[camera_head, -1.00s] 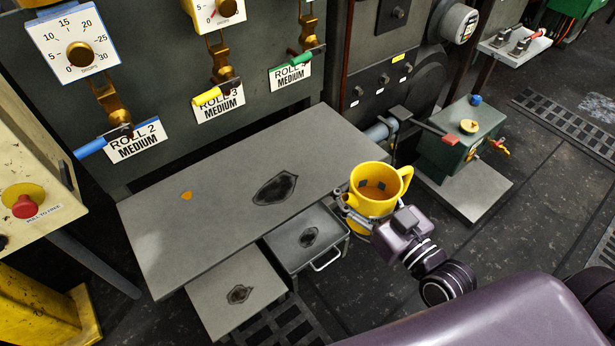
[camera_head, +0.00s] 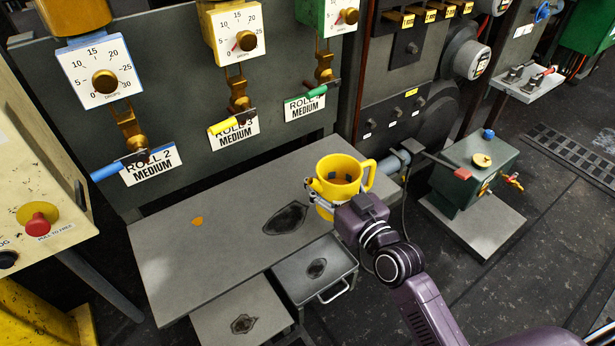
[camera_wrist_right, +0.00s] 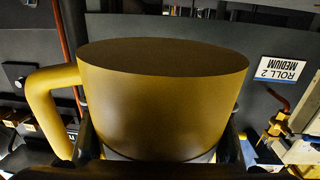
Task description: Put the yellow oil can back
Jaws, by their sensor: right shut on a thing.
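The yellow oil can (camera_head: 342,171) is an open-topped can with a handle on its right side in the head view. My right gripper (camera_head: 326,196) is shut on the can's body from the front and holds it upright over the right part of the grey table. I cannot tell whether the can's base touches the table. In the right wrist view the yellow can (camera_wrist_right: 165,105) fills the middle, with gripper fingers on both sides of it and its handle at the left. My left gripper is not in view.
The grey table (camera_head: 190,270) has a dark stain and a small orange spot (camera_head: 197,221). Lower grey trays (camera_head: 335,270) stand in front. A control panel with dials and coloured levers rises behind. A green box (camera_head: 470,170) stands on a plate at the right.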

